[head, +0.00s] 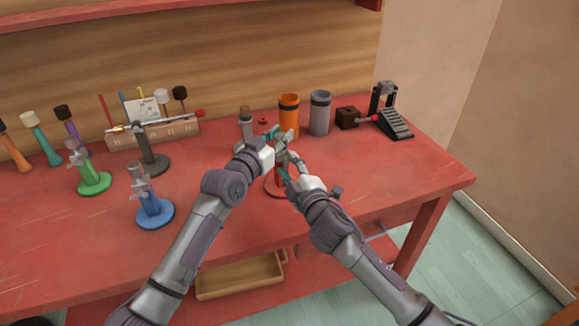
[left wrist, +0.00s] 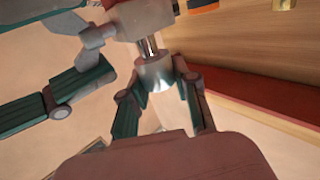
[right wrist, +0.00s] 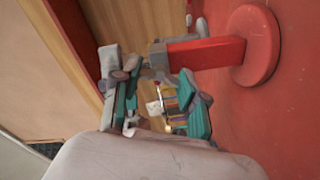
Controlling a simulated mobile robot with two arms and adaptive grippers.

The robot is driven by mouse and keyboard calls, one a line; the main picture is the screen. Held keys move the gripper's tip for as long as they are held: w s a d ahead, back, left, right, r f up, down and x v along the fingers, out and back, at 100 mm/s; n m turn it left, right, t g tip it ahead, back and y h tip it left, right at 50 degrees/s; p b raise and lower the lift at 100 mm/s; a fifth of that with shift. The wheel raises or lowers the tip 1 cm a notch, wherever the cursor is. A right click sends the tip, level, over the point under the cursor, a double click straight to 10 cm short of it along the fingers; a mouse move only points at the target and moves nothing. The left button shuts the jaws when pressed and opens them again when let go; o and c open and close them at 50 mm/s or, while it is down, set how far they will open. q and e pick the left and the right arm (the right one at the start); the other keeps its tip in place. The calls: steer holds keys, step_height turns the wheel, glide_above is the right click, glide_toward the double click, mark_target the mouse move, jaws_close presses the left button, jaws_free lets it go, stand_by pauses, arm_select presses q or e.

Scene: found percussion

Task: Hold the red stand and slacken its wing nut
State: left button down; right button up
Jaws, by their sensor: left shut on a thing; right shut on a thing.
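The red stand (head: 271,188) stands upright near the front of the red bench, mostly hidden by my grippers in the head view. The right wrist view shows its round base and red column (right wrist: 205,52) with a grey collar (right wrist: 157,58). My left gripper (head: 279,140) is shut on the metal top piece (left wrist: 155,73) of the stand, above a thin rod and the collar (left wrist: 145,18). The wing nut (left wrist: 92,32) sticks out from the collar's side. My right gripper (head: 289,166) is shut on the wing nut, its fingers partly hiding it.
A blue stand (head: 155,214) and a green stand (head: 95,183) are to the left, with a dark stand (head: 150,162) bearing a rod behind. Orange (head: 289,118) and grey (head: 320,115) cans and a black pedal (head: 394,122) are beyond my grippers. The front right bench is clear.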

stand_by(0.3)
steer(key=o, duration=1.2)
steer(key=shift+c, duration=0.2)
steer(key=v, duration=1.2)
arm_select(q)
steer(key=c, duration=0.8)
jaws_free()
